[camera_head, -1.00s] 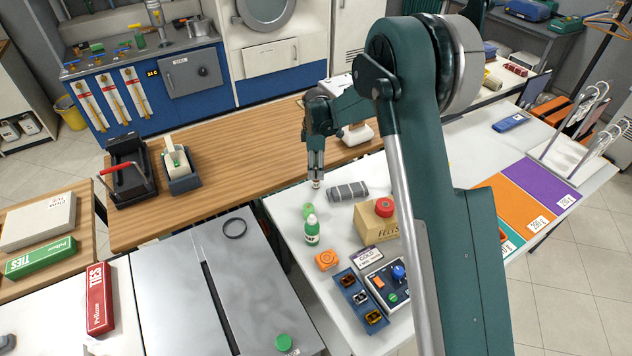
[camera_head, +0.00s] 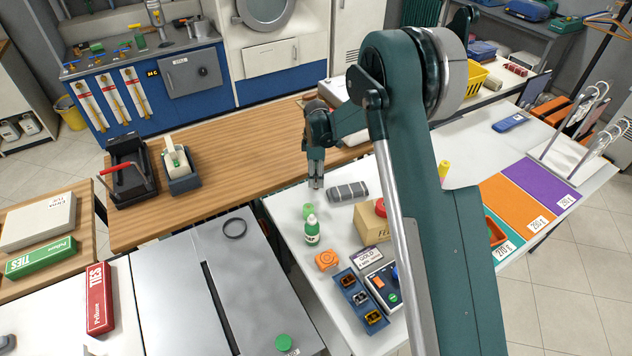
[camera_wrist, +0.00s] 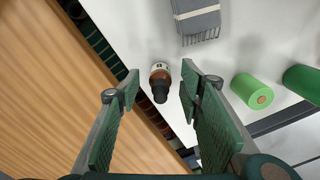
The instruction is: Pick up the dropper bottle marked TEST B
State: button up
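A small brown bottle (camera_wrist: 162,88) with a black cap and a white label shows in the wrist view, near the table's edge. I cannot read its label. My gripper (camera_head: 316,186) is open and points down at the left back corner of the white table (camera_head: 285,208). In the wrist view the bottle lies between the two spread green fingers (camera_wrist: 160,82), with space on both sides and no visible contact. In the head view the bottle is hidden behind the fingers.
A grey folded cloth (camera_head: 348,191) lies right of my gripper. An orange object (camera_head: 327,260) is nearer. The wooden counter (camera_head: 240,130) adjoins behind.

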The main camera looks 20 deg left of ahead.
jog(key=shift+f, duration=1.7)
jog(key=c, duration=1)
